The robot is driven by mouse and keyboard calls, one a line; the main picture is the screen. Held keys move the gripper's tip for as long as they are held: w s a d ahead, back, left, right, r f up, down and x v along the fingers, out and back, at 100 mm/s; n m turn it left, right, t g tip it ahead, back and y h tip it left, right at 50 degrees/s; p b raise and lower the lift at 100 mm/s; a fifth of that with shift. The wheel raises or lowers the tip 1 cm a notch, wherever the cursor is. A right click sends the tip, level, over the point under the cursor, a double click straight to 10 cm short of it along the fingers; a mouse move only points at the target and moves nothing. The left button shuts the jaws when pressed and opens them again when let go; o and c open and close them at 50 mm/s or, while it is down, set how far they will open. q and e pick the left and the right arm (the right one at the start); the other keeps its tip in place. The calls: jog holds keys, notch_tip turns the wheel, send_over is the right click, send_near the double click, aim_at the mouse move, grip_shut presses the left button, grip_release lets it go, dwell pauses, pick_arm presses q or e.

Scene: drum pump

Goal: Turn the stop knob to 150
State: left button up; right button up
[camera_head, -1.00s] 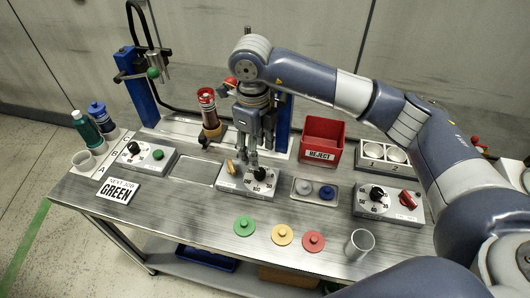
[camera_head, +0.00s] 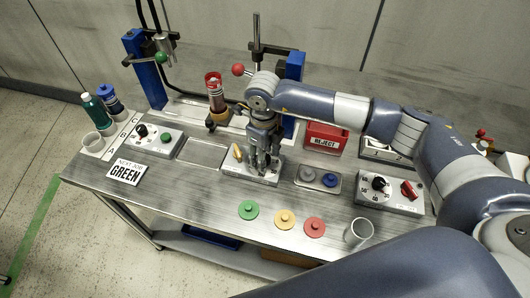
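The gripper points down at the dial, fingers low over the box. I cannot tell whether the fingers touch or grip the knob. Another box on the right has a black knob (camera_head: 379,184) with a numbered scale and a red switch (camera_head: 408,190). Labels are too small to read, so I cannot tell which knob is the stop knob. My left gripper is not in view.
A red reject bin (camera_head: 324,138) stands behind and right of the gripper, and a red-ended lever (camera_head: 238,70) above it. A tray (camera_head: 333,188) holds a grey and a blue piece. Green, yellow and red discs (camera_head: 315,227) lie in front near a clear cup (camera_head: 358,233).

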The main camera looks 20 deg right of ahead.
jog(key=c, duration=1.1)
jog(key=shift+f+n+b, duration=0.25)
jog(key=shift+n+b, duration=0.15)
jog(key=shift+b, duration=0.45)
jog(key=n+b, duration=0.7)
jog(key=b, duration=0.2)
jog(key=shift+w+d, duration=0.1)
jog(key=shift+r+n+b, duration=0.2)
jog(key=shift+n+b, duration=1.3)
jog(key=shift+r, duration=0.1)
